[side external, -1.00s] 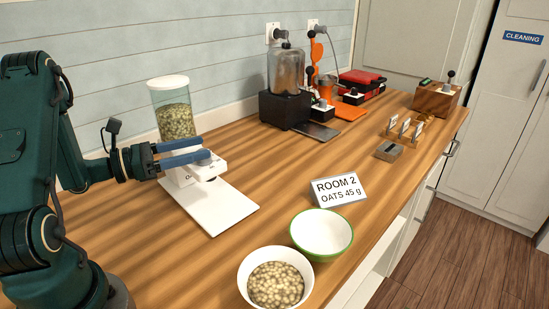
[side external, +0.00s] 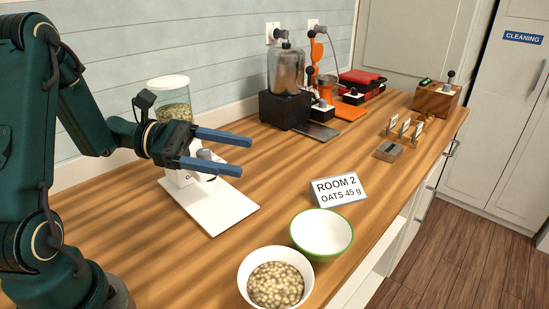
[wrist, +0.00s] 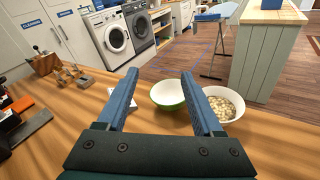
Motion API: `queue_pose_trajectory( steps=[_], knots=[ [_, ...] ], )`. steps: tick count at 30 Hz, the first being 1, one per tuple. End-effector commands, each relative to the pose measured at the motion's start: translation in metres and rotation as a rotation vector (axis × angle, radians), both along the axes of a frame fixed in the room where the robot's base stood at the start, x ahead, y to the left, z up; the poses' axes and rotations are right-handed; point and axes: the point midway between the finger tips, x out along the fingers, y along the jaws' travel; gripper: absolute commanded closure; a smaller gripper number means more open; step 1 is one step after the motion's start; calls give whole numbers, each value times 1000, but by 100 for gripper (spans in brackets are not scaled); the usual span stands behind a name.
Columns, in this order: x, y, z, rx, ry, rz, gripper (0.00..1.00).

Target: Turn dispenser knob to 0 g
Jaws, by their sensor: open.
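The dispenser (side external: 170,88) has a clear jar of oats and a white lid, and stands on a white base plate (side external: 222,209) in the side view. Its pale knob (side external: 205,154) shows between my gripper's blue fingers in that view, partly hidden; its setting cannot be read. My gripper (side external: 246,156) is open and empty, with its fingers pointing right, across the dispenser front. It also shows in the wrist view (wrist: 168,95), with fingers spread and nothing between their tips. The knob is not visible in the wrist view.
A green-rimmed empty bowl (side external: 321,236) and a white bowl of oats (side external: 275,283) are at the front. A card (side external: 338,190) reads "ROOM 2 OATS 45 g". A black-based machine (side external: 286,98) and orange items (side external: 351,111) stand farther back.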

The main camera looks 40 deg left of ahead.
Motion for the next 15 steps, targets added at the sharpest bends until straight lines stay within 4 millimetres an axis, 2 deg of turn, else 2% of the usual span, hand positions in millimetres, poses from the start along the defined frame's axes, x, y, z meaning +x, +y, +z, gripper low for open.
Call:
queue_pose_trajectory(
  steps=[3, 15],
  knots=[
    [-9, -22, 0, 52, -23, -111, 32],
    [-52, -84, -5, 237, -123, -492, 32]
  ],
)
